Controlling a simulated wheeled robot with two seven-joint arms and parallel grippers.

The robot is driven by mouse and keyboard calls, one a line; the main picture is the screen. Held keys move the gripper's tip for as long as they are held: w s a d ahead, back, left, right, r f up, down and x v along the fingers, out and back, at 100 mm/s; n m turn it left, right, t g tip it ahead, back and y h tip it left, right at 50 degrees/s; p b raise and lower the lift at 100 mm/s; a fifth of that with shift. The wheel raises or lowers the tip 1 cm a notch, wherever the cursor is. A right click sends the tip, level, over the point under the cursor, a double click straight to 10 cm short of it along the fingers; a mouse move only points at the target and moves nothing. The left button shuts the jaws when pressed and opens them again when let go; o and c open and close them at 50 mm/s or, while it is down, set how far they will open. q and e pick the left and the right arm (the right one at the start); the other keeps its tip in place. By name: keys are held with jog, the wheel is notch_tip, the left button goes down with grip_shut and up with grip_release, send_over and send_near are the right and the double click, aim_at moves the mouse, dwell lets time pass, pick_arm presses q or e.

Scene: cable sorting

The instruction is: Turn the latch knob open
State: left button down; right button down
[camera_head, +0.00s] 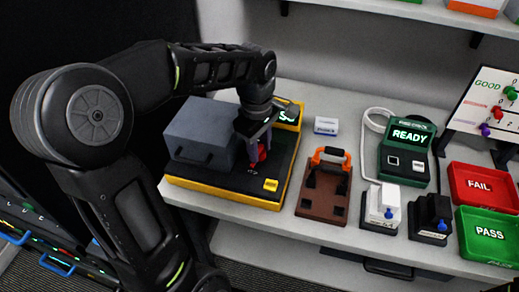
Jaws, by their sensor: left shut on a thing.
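The red latch knob (262,152) sits on the black top of a yellow-edged device (229,188), beside a grey box-shaped cover (201,131). My left gripper (254,150) comes down from above and is shut on the red knob. The fingers hide part of the knob, so its exact turn angle cannot be told. The grey cover lies flat at the device's left side. My right gripper is not in the view.
A brown board with an orange handle (325,191) stands right of the device. Further right are a green READY tester (407,150), white and black blocks, a red FAIL tray (484,186) and a green PASS tray (487,235). A small white box (326,126) lies behind.

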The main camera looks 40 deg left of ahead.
pick_arm(q)
jog(key=shift+a+n+b, duration=0.1)
jog(key=shift+n+b, duration=0.2)
jog(key=shift+n, duration=0.8)
jog(key=c, duration=1.3)
grip_release()
jog(key=shift+s, duration=0.1)
jog(key=shift+r, duration=0.1)
jog(key=r, duration=0.7)
jog(key=shift+s+r, duration=0.2)
jog(key=shift+r, duration=0.15)
